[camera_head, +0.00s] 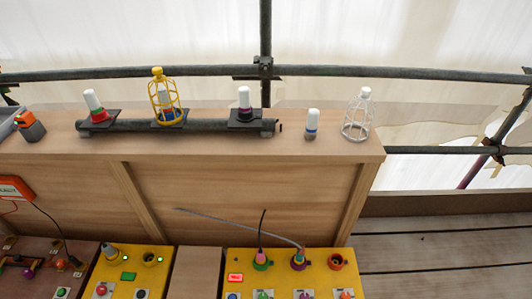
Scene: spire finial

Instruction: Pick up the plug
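Several plug-like parts show at the bottom of the head view, and I cannot tell which one is the plug. A grey plug-like part (110,251) tilts at the upper left of the left yellow box (127,260). Neither of my grippers is in view.
A wooden ledge (210,147) behind the boxes carries white-topped lamps (245,103), a yellow cage (161,98), a white-capped bottle (312,124) and a clear wire cage (358,115). Scaffold pipes (400,77) cross behind. An orange device (14,189) is at left. Plank floor (440,250) at right is clear.

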